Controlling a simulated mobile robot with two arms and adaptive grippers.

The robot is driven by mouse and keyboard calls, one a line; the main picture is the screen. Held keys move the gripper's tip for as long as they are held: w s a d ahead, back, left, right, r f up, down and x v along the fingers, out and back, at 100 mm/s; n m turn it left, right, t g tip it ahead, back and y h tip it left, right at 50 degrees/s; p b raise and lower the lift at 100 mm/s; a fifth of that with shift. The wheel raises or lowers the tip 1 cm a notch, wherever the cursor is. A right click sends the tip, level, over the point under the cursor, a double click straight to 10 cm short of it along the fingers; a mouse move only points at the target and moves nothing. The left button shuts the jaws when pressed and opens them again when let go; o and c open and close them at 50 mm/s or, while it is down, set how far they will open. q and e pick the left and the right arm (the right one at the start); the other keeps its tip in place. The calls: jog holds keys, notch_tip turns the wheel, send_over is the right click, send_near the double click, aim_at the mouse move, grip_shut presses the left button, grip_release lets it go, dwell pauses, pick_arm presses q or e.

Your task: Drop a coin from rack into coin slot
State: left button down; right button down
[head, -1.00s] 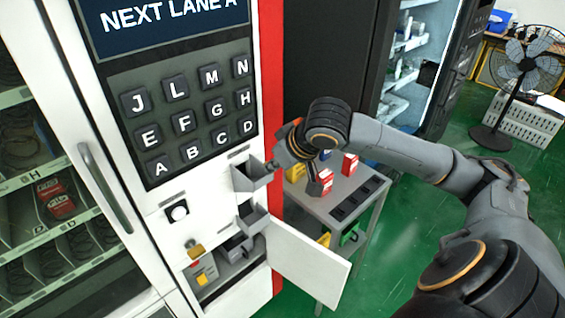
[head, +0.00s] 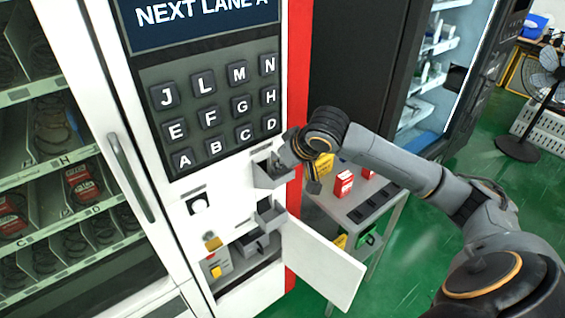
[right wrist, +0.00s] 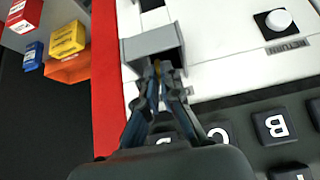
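My right gripper (head: 274,172) is at the upper grey open-topped box (head: 268,180) on the white front of the vending machine. In the right wrist view its two fingers (right wrist: 160,75) converge into the mouth of the grey box (right wrist: 150,43), with a narrow gap at the tips. A small gold sliver (right wrist: 157,66) shows at the fingertips; it may be a coin, but I cannot tell whether it is gripped. A second grey box (head: 270,214) sits below. I cannot clearly make out the coin slot. My left gripper is not in view.
The lettered keypad (head: 215,125) is above the boxes and a white round button (head: 199,206) is to their left. A white door (head: 322,265) stands open below. A grey table (head: 372,203) with small boxes stands to the right.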

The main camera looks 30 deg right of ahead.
jog(key=c, duration=1.4)
grip_release()
jog(key=shift+c, duration=0.2)
jog(key=shift+r, duration=0.1)
jog(key=v, duration=1.2)
